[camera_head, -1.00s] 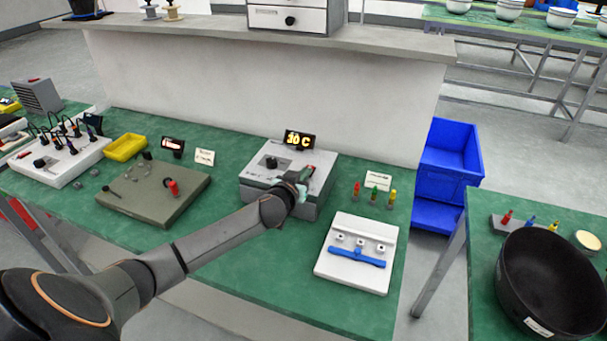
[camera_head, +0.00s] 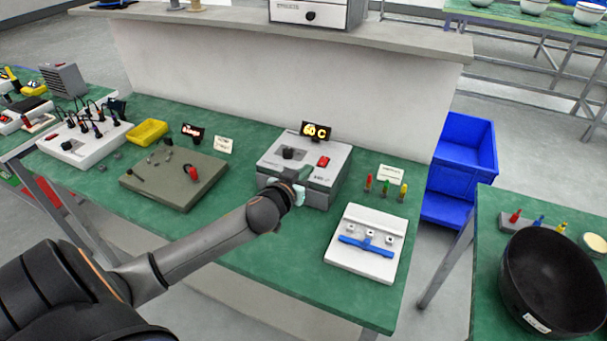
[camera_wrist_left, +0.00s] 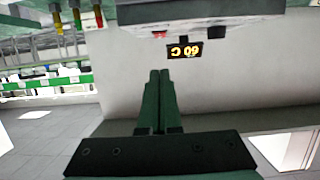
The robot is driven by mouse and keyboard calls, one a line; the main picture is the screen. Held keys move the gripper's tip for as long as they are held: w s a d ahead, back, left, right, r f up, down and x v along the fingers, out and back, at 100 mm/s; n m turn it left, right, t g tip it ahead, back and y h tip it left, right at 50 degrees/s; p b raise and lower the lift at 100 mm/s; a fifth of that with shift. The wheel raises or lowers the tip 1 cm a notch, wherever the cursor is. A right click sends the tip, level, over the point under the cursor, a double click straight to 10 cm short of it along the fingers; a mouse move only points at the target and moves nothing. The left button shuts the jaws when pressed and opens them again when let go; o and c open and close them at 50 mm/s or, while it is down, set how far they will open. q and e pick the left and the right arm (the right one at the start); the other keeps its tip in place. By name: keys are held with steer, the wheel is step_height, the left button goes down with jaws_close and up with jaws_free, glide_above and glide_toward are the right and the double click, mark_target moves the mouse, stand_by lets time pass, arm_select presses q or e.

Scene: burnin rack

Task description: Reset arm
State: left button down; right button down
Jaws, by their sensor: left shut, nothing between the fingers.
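My left gripper (camera_head: 303,176) is at the front edge of the grey heater box (camera_head: 330,182), which has a black knob (camera_head: 288,153) and a red switch (camera_head: 323,161) on top. In the left wrist view, the green fingers (camera_wrist_left: 158,100) lie together, with nothing between them. The lit display (camera_head: 316,131) behind the box reads 60 C; it also shows upside down in the left wrist view (camera_wrist_left: 185,50). Whether the gripper touches the box cannot be told. My right gripper is not in view.
A white fixture with a blue bar (camera_head: 366,247) lies right of the box, near red, green and yellow pegs (camera_head: 385,188). An olive plate (camera_head: 160,187) and yellow tray (camera_head: 147,132) lie left. A black bowl (camera_head: 550,285) stands on the right table.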

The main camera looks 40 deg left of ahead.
arm_select(q)
steer(key=shift+s+d+r, duration=0.1)
steer(key=shift+s, duration=0.5)
steer(key=s+d+f+g, duration=0.1)
steer(key=s+d+f, duration=0.1)
steer(key=s+f, duration=0.1)
steer(key=s+d+f+g, duration=0.2)
steer(key=s+d+f, duration=0.1)
steer(key=s, duration=0.2)
steer(key=s+d+f+m+g+h, duration=0.1)
steer(key=s+d+f+g, duration=0.1)
steer(key=s, duration=0.3)
steer(key=shift+d+f, duration=0.5)
steer(key=shift+d, duration=0.05)
steer(key=s+d+f+m+g+h, duration=0.1)
steer(key=s+d+m+g, duration=0.2)
steer(key=s, duration=0.5)
steer(key=s+d+f+m+g+h, duration=0.1)
steer(key=s+d+g+h, duration=0.15)
steer(key=s+d, duration=0.4)
steer(key=w+d+f+t, duration=0.1)
steer(key=f+t, duration=0.1)
steer(key=f, duration=0.3)
steer(key=w+d+f+t+h, duration=0.1)
steer(key=w+f+t, duration=0.1)
steer(key=f, duration=0.4)
steer(key=shift+w+d+t, duration=0.25)
steer(key=shift+d+t, duration=0.1)
steer(key=shift+t, duration=0.3)
